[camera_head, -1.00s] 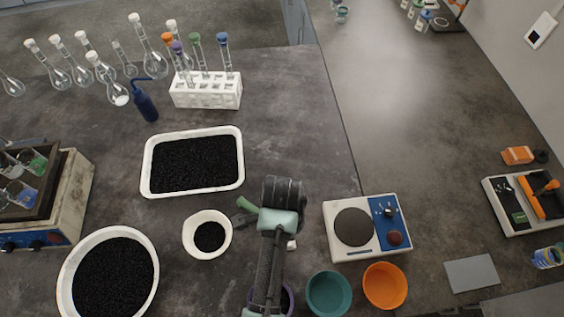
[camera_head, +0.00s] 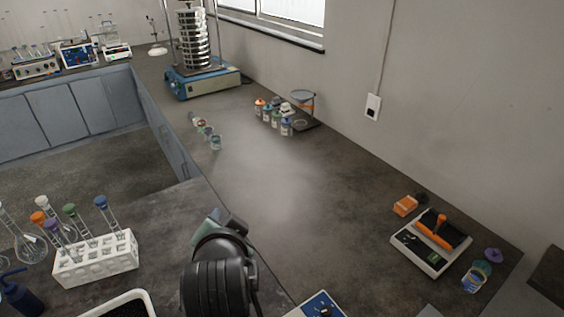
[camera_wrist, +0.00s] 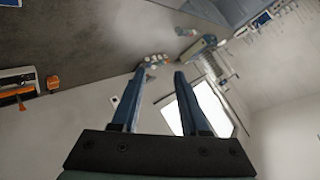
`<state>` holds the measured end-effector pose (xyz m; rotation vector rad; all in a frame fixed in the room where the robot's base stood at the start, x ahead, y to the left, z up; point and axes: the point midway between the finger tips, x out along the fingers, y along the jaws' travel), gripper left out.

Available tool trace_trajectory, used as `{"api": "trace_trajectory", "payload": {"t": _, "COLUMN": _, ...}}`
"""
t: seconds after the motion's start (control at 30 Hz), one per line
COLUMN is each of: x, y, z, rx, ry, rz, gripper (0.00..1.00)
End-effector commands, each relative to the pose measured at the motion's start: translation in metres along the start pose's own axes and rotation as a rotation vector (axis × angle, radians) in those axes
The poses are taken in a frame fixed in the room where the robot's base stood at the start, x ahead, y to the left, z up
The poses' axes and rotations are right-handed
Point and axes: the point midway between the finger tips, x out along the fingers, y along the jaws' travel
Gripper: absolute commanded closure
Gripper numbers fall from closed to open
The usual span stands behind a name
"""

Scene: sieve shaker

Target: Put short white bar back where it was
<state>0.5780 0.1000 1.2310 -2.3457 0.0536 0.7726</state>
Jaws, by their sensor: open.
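I cannot make out a short white bar in the current views. The sieve shaker (camera_head: 203,83) stands far back on the long bench by the window, with a stack of metal sieves (camera_head: 193,40) between upright rods on its blue and cream base. It also shows small and tilted in the wrist view (camera_wrist: 197,47). My gripper (camera_wrist: 160,72) is open, with nothing between its two blue fingers, and points across the room well away from the shaker. In the head view my arm's dark wrist covers the lower middle and the fingers are hidden.
A white rack (camera_head: 97,262) with colour-capped flasks stands at the left. Several small jars (camera_head: 272,117) and a ring stand (camera_head: 302,105) sit along the wall. An orange-handled device (camera_head: 431,243) is at the right. The middle of the long bench is clear.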

Motion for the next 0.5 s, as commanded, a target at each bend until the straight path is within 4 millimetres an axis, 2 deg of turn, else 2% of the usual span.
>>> {"api": "trace_trajectory", "payload": {"t": 0.03, "x": -0.020, "y": -0.023, "z": -0.042, "rx": -0.058, "ry": 0.119, "rz": -0.079, "gripper": 0.56}}
{"api": "trace_trajectory", "payload": {"t": 0.1, "x": -0.052, "y": -0.051, "z": -0.091, "rx": -0.149, "ry": 0.282, "rz": -0.169, "gripper": 0.56}}
{"api": "trace_trajectory", "payload": {"t": 0.17, "x": -0.087, "y": -0.072, "z": -0.129, "rx": -0.228, "ry": 0.429, "rz": -0.232, "gripper": 0.56}}
{"api": "trace_trajectory", "payload": {"t": 0.2, "x": -0.112, "y": -0.084, "z": -0.153, "rx": -0.280, "ry": 0.530, "rz": -0.265, "gripper": 0.56}}
{"api": "trace_trajectory", "payload": {"t": 0.27, "x": -0.155, "y": -0.101, "z": -0.184, "rx": -0.357, "ry": 0.686, "rz": -0.306, "gripper": 0.56}}
{"api": "trace_trajectory", "payload": {"t": 0.33, "x": -0.206, "y": -0.116, "z": -0.212, "rx": -0.441, "ry": 0.864, "rz": -0.335, "gripper": 0.56}}
{"api": "trace_trajectory", "payload": {"t": 0.4, "x": -0.254, "y": -0.127, "z": -0.232, "rx": -0.513, "ry": 1.027, "rz": -0.346, "gripper": 0.56}}
{"api": "trace_trajectory", "payload": {"t": 0.5, "x": -0.311, "y": -0.135, "z": -0.247, "rx": -0.589, "ry": 1.213, "rz": -0.343, "gripper": 0.56}}
